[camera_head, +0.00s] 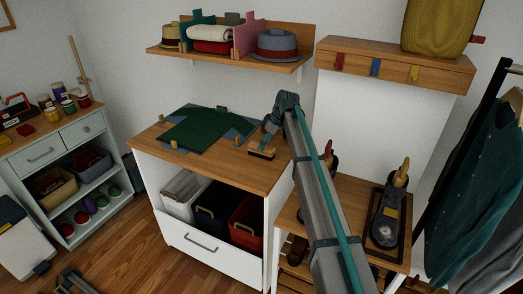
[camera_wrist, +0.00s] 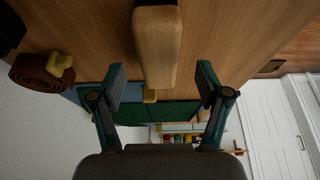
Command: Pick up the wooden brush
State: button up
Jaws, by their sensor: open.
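The wooden brush (camera_head: 261,152) lies on the wooden top of the white cabinet, near its front right edge. My gripper (camera_wrist: 161,80) is open, with one dark green finger on each side of the brush's rounded end. Gaps show between both fingers and the wood. In the head view my gripper (camera_head: 268,138) comes down just above the brush, and my arm hides what lies behind it.
A rolled brown belt (camera_wrist: 38,82) with a yellow piece shows at left in the wrist view. A wall shelf (camera_head: 225,56) with hats hangs above. A shoe rack (camera_head: 345,190) stands right.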

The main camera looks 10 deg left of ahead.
jog(key=shift+p+x, duration=1.05)
jog(key=shift+x, duration=1.65)
jog(key=shift+w, duration=0.1)
jog(key=c, duration=1.3)
jog(key=shift+r, duration=0.1)
jog(key=shift+r, duration=0.45)
notch_tip(320, 180, up, 2)
jog(key=shift+r+b, duration=0.1)
jog(key=shift+b, duration=0.4)
jog(key=s+d+r+b, duration=0.3)
jog(key=s+d+r, duration=0.2)
jog(key=s+r, duration=0.4)
jog(key=s, duration=0.4)
jog(key=shift+r+b, duration=0.35)
jog(key=shift+b, duration=0.05)
